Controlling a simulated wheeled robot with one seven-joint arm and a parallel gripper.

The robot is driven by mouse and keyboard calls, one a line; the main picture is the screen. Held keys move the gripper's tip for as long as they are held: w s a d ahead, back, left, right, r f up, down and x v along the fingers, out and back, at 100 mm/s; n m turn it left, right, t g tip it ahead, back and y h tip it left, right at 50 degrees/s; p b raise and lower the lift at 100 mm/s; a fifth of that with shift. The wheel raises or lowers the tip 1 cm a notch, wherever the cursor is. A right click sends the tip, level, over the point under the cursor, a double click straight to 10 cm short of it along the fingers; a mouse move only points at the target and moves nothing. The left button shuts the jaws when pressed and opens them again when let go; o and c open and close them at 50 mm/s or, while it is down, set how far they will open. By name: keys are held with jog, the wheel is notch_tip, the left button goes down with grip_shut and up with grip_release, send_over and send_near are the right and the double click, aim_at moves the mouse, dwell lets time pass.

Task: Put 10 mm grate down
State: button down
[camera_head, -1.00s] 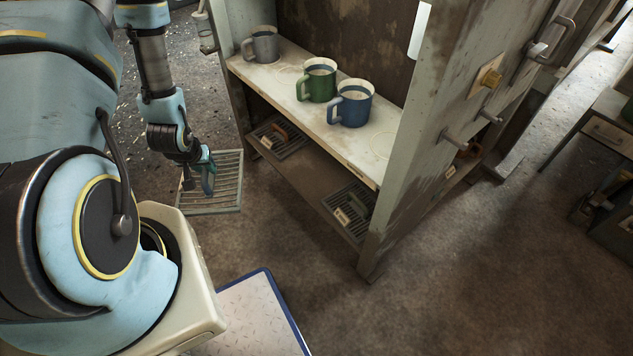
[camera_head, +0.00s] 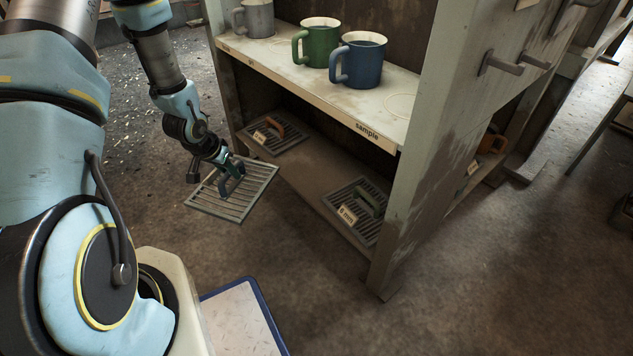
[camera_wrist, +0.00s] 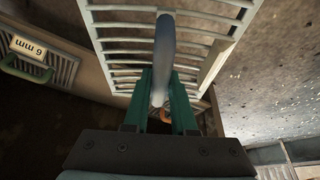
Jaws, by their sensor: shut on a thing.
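My gripper (camera_head: 231,178) is shut on the blue-grey handle of a slatted metal grate (camera_head: 218,204) in the head view. The grate hangs in front of the cabinet's left end, apparently above the floor, and is tilted. In the wrist view my green fingers (camera_wrist: 162,90) are closed around the handle (camera_wrist: 165,48), with the grate's pale bars (camera_wrist: 205,42) beyond. No size label on this grate is visible. The cabinet's low shelf (camera_head: 310,172) holds a grate with an orange handle (camera_head: 272,134) at left and a green-handled grate (camera_head: 362,207) labelled 6 mm at right.
The low shelf is bare between its two grates. The upper shelf (camera_head: 285,62) holds grey, green and blue mugs (camera_head: 359,60). The cabinet's front right post (camera_head: 413,190) reaches the floor. A blue-edged panel (camera_head: 244,315) lies at bottom.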

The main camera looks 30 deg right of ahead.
jog(key=f+b, duration=0.1)
jog(key=d+f+b, duration=0.1)
jog(key=f+m+b, duration=0.1)
jog(key=shift+w+d+f, duration=0.2)
jog(key=shift+w+d, duration=0.05)
jog(key=shift+w, duration=0.1)
jog(key=shift+w+d+f+b, duration=0.15)
jog(key=shift+d+b, duration=0.15)
jog(key=shift+b, duration=0.25)
jog(key=w+d+b, duration=0.2)
jog(key=d+b, duration=0.1)
jog(key=d, duration=0.7)
jog(key=w+d+b, duration=0.2)
jog(key=d+b, duration=0.1)
jog(key=d, duration=0.6)
jog(key=shift+s+f+b, duration=0.15)
jog(key=shift+f+b, duration=0.8)
jog(key=shift+f, duration=0.65)
jog(key=shift+s+f+b, duration=0.1)
jog(key=shift+f+b, duration=0.8)
jog(key=shift+f, duration=0.65)
jog(key=shift+d+f+b, duration=0.25)
jog(key=shift+f+b, duration=0.1)
jog(key=shift+b, duration=0.15)
jog(key=shift+r, duration=0.1)
